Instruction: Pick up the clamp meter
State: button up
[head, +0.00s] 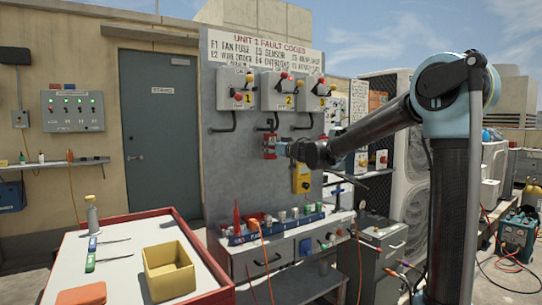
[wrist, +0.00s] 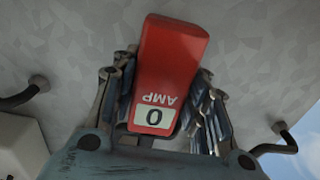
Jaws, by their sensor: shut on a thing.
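The clamp meter is red with a pale window reading "0" and the word AMP, upside down in the wrist view (wrist: 172,62). My gripper (wrist: 162,100) is shut on it, with a finger on each side. In the head view the small red meter (head: 269,147) is at the tip of my gripper (head: 281,149), in front of the grey panel. I cannot tell whether it touches the panel.
Numbered switch boxes (head: 282,92) and bent conduits are above the meter. A yellow device (head: 301,179) is just below my gripper. A bench (head: 262,258) with a blue tool rail stands under the panel. A red-rimmed cart (head: 128,235) with a yellow bin (head: 169,272) is at front left.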

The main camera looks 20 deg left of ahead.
jog(key=v, duration=1.8)
jog(key=shift+r, duration=0.35)
jog(key=shift+w, duration=0.1)
